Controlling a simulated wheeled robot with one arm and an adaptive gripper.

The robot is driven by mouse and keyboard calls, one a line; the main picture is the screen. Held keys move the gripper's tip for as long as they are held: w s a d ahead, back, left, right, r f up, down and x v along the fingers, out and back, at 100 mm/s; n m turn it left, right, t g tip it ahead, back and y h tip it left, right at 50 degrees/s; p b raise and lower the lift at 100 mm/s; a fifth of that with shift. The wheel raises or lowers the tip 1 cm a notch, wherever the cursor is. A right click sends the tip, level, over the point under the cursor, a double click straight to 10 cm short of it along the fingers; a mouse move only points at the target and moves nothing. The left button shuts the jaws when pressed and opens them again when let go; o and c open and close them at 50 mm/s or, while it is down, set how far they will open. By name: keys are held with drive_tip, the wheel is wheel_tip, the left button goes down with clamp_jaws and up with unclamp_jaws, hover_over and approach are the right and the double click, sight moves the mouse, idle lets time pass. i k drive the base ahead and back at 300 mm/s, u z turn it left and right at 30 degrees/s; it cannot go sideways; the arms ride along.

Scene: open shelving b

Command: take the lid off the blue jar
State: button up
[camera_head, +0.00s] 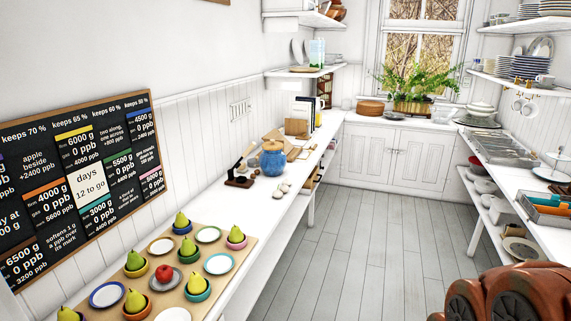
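The blue jar (272,161) stands upright on the long white counter along the left wall. It is rounded, and a tan-brown lid (273,146) sits on its top. A small dark stand (239,181) with pale upright pieces is just left of the jar. My gripper is not in view, and nothing is seen touching the jar or the lid.
A wooden board (190,262) with pears, a red apple and several small plates and bowls fills the near counter. The plank floor (360,250) between the shelves is clear.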

sight(272, 145)
drive_tip(key=u, duration=0.25)
drive_tip(key=i, duration=0.85)
drive_tip(key=z, duration=0.25)
drive_tip(key=k, duration=1.05)
drive_tip(key=z, duration=0.7)
drive_tip(key=i, duration=2.15)
drive_tip(key=u, duration=0.6)
drive_tip(key=i, duration=1.4)
drive_tip(key=u, duration=1.9)
drive_tip(key=i, duration=0.9)
drive_tip(key=u, duration=0.9)
